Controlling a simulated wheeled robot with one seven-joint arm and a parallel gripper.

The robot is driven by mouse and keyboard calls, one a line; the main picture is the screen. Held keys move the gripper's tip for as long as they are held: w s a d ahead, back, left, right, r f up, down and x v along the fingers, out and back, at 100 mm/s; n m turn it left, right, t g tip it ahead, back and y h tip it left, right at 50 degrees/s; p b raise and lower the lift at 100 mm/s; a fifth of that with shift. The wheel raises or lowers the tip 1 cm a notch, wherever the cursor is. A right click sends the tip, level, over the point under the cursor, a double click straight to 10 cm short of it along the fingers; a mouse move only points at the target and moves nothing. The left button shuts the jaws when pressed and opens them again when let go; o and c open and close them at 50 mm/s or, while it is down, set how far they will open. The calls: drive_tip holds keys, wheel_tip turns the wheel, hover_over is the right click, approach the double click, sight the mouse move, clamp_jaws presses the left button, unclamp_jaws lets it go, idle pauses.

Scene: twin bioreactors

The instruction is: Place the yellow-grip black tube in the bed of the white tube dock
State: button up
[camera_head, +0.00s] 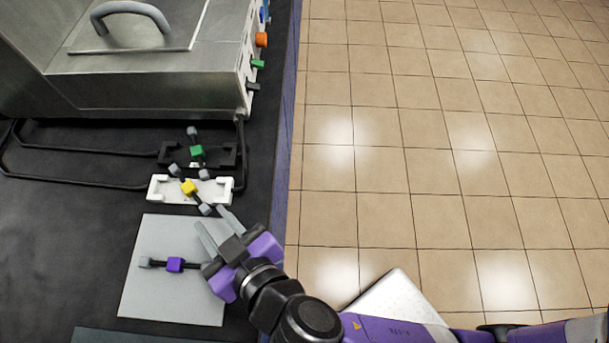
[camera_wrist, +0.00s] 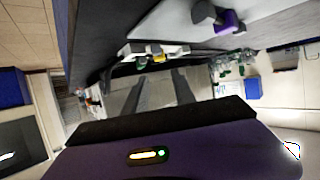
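The yellow-grip black tube (camera_head: 189,187) lies askew across the white tube dock (camera_head: 160,188), its near grey end sticking out past the dock's front edge. I cannot tell whether any part of it sits in the bed. My gripper (camera_head: 209,214) is open and empty, its fingers pointing towards the dock, with the tips close to the tube's near end. In the wrist view, the two fingers (camera_wrist: 159,76) are spread. The yellow grip (camera_wrist: 158,58) shows beyond them next to the white dock (camera_wrist: 130,51).
A black dock (camera_head: 226,155) with a green-grip tube (camera_head: 197,152) is just behind. A grey mat (camera_head: 165,300) holds a purple-grip tube (camera_head: 175,265) in front. A metal machine (camera_head: 150,75) stands at the back, with black hoses (camera_head: 75,182) at left. The table's right edge is near.

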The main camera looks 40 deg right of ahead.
drive_tip(key=shift+n+g+y, duration=0.4)
drive_tip(key=shift+n, duration=0.1)
drive_tip(key=s+d+f, duration=0.1)
drive_tip(key=d, duration=0.1)
drive_tip(key=s+d+f, duration=0.3)
drive_tip(key=d, duration=0.1)
drive_tip(key=shift+s+f, duration=0.2)
drive_tip(key=s+d+r+m+t+h, duration=0.1)
drive_tip(key=s+d+r, duration=0.2)
drive_tip(key=s+d, duration=0.4)
drive_tip(key=s+d+r+m+t+h, duration=0.1)
drive_tip(key=s+d+r, duration=0.3)
drive_tip(key=s+d, duration=0.4)
drive_tip(key=shift+s, duration=0.55)
drive_tip(key=shift+d, duration=0.1)
